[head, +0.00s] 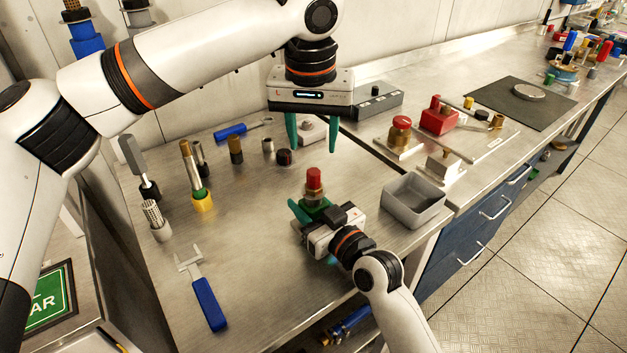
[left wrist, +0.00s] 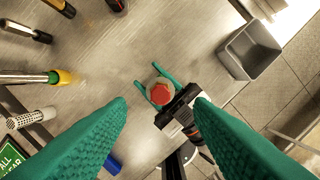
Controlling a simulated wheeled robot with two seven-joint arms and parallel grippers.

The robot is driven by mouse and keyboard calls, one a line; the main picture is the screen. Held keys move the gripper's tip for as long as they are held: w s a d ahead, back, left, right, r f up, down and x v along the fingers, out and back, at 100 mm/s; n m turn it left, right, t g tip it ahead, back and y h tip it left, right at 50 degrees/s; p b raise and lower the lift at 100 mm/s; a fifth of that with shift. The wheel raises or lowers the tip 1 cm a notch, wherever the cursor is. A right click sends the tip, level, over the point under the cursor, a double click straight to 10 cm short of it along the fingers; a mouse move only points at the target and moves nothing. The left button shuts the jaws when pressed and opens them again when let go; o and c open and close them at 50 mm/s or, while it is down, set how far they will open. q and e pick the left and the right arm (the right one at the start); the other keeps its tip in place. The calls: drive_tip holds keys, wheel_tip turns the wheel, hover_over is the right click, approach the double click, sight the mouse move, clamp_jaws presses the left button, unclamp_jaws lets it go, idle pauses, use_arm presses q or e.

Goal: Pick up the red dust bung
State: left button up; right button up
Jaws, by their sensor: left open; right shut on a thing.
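The red dust bung (head: 314,179) sits upright on top of a metal fitting (head: 313,195) above the bench's middle. In the left wrist view the bung (left wrist: 160,94) shows from above as a red disc near the centre. My right gripper (head: 312,212) is shut on the fitting, its green fingers on either side below the bung. My left gripper (head: 312,148) is open and empty, fingers pointing down, above the bung and apart from it. In the left wrist view the bung appears between its fingers. The fitting's lower end is hidden by my right gripper.
A grey open bin (head: 414,200) stands to the right of the bung. Several upright fittings and tools stand at the left, with a yellow-based one (head: 203,200) among them. Bare bench lies around my right gripper.

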sight(314, 171)
use_arm(q)
drive_tip(key=f, duration=0.6)
drive_tip(key=shift+w+f, duration=0.25)
drive_tip(key=shift+f, duration=0.05)
drive_tip(key=c, duration=1)
